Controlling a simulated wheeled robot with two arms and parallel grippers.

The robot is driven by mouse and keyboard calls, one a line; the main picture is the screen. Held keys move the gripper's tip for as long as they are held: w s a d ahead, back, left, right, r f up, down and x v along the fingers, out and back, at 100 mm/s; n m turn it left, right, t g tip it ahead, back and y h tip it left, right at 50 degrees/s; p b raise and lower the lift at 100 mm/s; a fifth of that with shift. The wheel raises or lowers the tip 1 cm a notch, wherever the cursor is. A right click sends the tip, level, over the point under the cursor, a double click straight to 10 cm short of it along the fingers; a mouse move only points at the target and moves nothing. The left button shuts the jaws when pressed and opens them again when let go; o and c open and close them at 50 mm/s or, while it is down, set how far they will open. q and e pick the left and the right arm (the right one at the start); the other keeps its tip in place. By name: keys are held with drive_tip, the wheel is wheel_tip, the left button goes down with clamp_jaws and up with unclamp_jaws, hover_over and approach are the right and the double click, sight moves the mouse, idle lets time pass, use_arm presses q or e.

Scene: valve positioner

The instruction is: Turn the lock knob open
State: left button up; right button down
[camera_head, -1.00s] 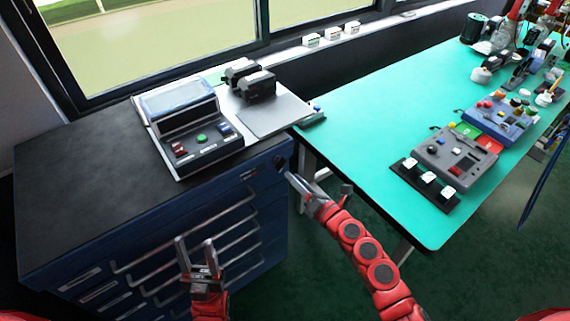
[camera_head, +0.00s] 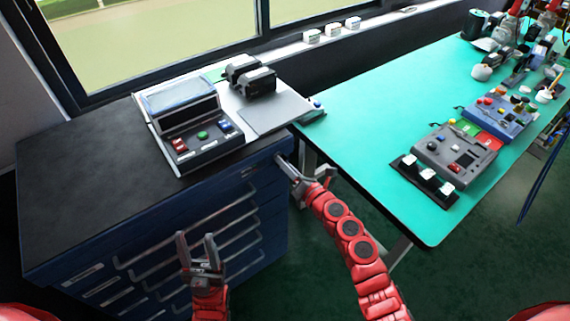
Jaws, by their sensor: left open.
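The blue tool cabinet (camera_head: 75,185) has a black top and several drawers with metal handles. Its lock knob, high at the right end of the drawer front, is now hidden behind the tip of my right gripper. My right gripper (camera_head: 305,172) reaches up to that upper right corner. One finger lies at the knob's place, and a red and grey part stands off to the right. Whether the jaws are closed around the knob cannot be made out. My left gripper (camera_head: 197,245) is open and empty in front of the lower drawers, with its fingers pointing up.
A console with a screen (camera_head: 185,105) and black devices (camera_head: 250,78) stand on the cabinet. A green-topped table (camera_head: 370,130) is at right, holding a grey control box (camera_head: 452,152) and a blue one (camera_head: 497,116). Dark green floor shows between cabinet and table.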

drive_tip(key=shift+m, duration=0.3)
drive_tip(key=m+p, duration=1)
drive_tip(key=m, duration=0.7)
idle(0.4)
drive_tip(key=shift+m, duration=0.3)
drive_tip(key=c, duration=1)
unclamp_jaws()
drive_tip(key=shift+o, duration=0.2)
drive_tip(key=shift+s+d, duration=0.1)
